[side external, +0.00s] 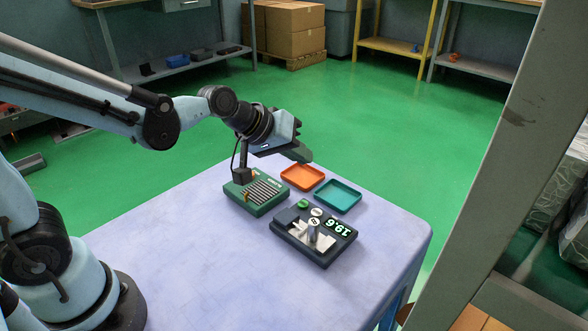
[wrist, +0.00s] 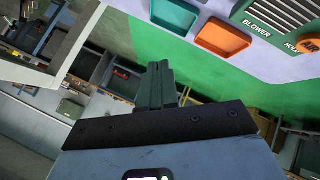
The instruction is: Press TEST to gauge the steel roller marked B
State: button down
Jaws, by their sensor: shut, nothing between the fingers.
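In the side external view a dark gauge unit (side external: 335,252) stands on the table, with a lit display (side external: 339,228) that seems to read 19.6, upside down. A green button (side external: 303,203) sits at its back left corner. A grey steel roller (side external: 313,235) appears to stand in the pale holder on the unit, with a white disc at its top; its mark is too small to read. My gripper (side external: 301,153) is shut and empty, above and behind the unit, apart from it. Its closed fingers also show in the wrist view (wrist: 160,80). The unit is outside the wrist view.
A green box (side external: 257,197) with slats stands left of the gauge; the wrist view shows it lettered BLOWER (wrist: 285,20), with an orange button (wrist: 311,46). An orange tray (side external: 291,184) and a teal tray (side external: 334,205) lie behind the gauge. The table's front left is clear.

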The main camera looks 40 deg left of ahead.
aim_at(298, 204)
jog(key=shift+f, duration=0.15)
jog(key=shift+f, duration=4.3)
jog(key=shift+f, duration=0.1)
jog(key=shift+f, duration=0.3)
jog(key=shift+f, duration=0.35)
jog(key=shift+r, duration=0.8)
jog(key=shift+r, duration=2.5)
